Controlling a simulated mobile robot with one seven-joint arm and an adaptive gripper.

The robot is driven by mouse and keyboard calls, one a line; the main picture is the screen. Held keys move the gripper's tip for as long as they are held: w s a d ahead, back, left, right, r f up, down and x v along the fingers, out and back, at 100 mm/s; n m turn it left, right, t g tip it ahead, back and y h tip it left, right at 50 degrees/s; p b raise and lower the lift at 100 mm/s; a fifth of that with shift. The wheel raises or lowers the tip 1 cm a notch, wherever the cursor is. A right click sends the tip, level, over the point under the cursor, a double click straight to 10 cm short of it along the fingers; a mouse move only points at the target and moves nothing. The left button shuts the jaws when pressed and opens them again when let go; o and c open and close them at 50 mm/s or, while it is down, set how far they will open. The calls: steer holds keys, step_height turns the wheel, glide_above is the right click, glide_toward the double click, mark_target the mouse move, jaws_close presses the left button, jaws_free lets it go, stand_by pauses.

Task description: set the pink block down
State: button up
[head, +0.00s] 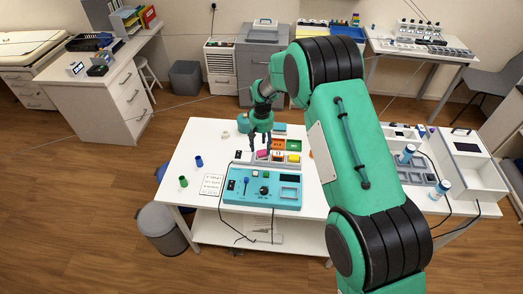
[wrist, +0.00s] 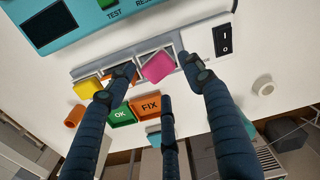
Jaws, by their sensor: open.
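The pink block (wrist: 157,67) sits in or on a square compartment of the grey tray (wrist: 203,72), turned askew to its walls; I cannot tell if it lies flat. It also shows small in the head view (head: 262,155). My three-fingered gripper (wrist: 158,82) is open around the pink block, with a finger on either side and the third toward the FIX sign. A gap shows beside the right finger. In the head view my gripper (head: 261,143) points down over the tray.
A yellow block (wrist: 86,88) sits in the tray; an orange piece is partly behind a finger. A green OK box (wrist: 121,111) and an orange FIX box (wrist: 150,106) stand beside it. A black switch (wrist: 223,40) and a blue control panel (head: 262,188) are close by.

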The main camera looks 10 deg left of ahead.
step_height(320, 180, up, 8)
steer(key=shift+p, duration=0.3)
stand_by(0.8)
step_height(320, 180, up, 17)
steer(key=m+t, duration=0.1)
glide_above(262, 152)
steer(key=s+d, duration=0.6)
steer(key=d, duration=0.3)
steer(key=s+d+r+m+t, duration=0.1)
steer(key=s+d+r+t, duration=0.1)
steer(key=s+d+r, duration=0.95)
steer(key=s+d+r+m+t, duration=0.1)
steer(key=s+d+r, duration=0.1)
steer(key=s, duration=0.8)
steer(key=s+d+r, duration=0.2)
steer(key=s+d, duration=0.2)
steer(key=s, duration=0.5)
steer(key=s+d+r+m+t, duration=0.1)
steer(key=s+d, duration=0.2)
steer(key=s, duration=0.7)
steer(key=shift+s+d+r+m+t, duration=0.3)
steer(key=shift+r, duration=0.1)
steer(key=shift+f, duration=0.1)
